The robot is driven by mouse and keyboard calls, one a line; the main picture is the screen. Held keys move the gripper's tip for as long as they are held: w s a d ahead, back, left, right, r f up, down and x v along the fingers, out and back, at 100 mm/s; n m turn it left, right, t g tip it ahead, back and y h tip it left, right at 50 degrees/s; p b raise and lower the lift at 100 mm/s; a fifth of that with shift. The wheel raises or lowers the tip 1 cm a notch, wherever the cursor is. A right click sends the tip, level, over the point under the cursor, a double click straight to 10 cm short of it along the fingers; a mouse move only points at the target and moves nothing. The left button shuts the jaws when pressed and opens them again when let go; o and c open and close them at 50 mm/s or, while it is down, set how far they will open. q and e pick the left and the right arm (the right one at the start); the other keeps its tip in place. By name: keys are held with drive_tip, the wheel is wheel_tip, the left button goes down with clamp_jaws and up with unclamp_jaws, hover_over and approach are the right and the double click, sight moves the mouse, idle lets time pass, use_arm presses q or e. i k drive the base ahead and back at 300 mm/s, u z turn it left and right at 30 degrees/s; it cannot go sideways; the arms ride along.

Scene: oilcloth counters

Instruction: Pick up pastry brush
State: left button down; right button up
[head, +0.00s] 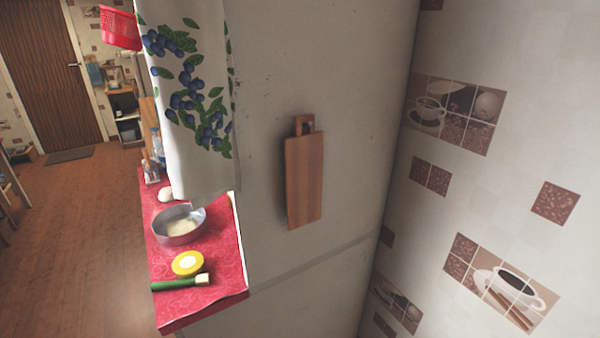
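What looks like the pastry brush (181,284) lies near the front edge of the red oilcloth counter (215,285). It has a green handle pointing left and a short pale head at its right end. It lies just in front of a yellow round item with a pale centre (188,263). Neither of my grippers shows in the head view.
A metal bowl (168,240) with pale contents and a white egg-like item (167,195) stand further back. A berry-patterned towel (196,125) hangs over the counter's right side. A wall with a hanging cutting board (304,180) is to the right. Open floor (75,245) lies left.

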sight(201, 279)
drive_tip(key=z, duration=2.35)
drive_tip(key=k, duration=2.6)
drive_tip(key=u, duration=0.55)
